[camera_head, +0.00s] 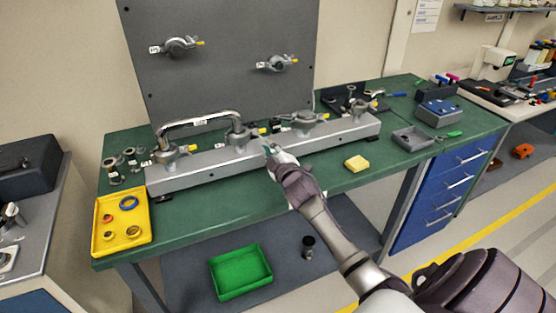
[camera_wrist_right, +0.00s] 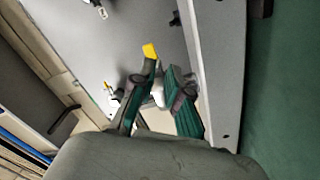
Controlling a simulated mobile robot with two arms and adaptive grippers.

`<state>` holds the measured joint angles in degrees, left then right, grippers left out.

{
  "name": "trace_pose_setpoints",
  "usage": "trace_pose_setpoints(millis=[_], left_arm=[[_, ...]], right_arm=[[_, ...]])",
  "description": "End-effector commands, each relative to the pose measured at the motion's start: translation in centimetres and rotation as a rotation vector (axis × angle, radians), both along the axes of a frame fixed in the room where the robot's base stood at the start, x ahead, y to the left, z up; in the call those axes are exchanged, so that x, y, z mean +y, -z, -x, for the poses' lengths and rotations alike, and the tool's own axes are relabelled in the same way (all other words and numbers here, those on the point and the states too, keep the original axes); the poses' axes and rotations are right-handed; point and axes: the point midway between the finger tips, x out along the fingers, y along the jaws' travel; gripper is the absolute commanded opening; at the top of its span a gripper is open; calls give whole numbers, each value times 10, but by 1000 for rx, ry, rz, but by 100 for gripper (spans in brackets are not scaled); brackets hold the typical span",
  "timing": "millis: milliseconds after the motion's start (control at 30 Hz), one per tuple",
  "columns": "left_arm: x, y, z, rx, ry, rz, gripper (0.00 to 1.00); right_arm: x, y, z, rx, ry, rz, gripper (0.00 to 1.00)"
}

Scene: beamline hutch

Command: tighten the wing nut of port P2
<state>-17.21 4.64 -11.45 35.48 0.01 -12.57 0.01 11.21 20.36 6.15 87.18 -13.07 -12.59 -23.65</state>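A long grey rail (camera_head: 215,168) on the green bench carries several clamped ports with yellow-tipped wing nuts. A bent metal pipe (camera_head: 200,122) joins the two leftmost ports. The second port from the left (camera_head: 238,139) has its yellow wing nut (camera_head: 262,131) on its right side; I cannot read which label is P2. My right gripper (camera_head: 269,149) is just in front of and below this wing nut. In the right wrist view its fingers (camera_wrist_right: 160,76) stand apart, with a yellow tip (camera_wrist_right: 150,50) just beyond them; contact is unclear. My left gripper is not in view.
A yellow tray (camera_head: 133,236) with rings sits at the bench's left end. A yellow block (camera_head: 356,163) and grey tray (camera_head: 411,139) lie to the right. A grey panel (camera_head: 222,60) stands behind the rail. A green bin (camera_head: 240,272) is below the bench.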

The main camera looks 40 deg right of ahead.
Motion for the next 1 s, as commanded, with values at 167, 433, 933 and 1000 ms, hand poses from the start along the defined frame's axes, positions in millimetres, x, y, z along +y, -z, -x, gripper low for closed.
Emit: trace_pose_setpoints(millis=[167,433,933,1000], left_arm=[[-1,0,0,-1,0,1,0],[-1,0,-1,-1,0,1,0],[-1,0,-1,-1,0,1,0],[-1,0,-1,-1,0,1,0]], right_arm=[[10,2,41,4,0,-1,15],[18,2,76,3,0,-1,15],[19,1,80,2,1,-1,15],[19,1,80,2,1,-1,15]])
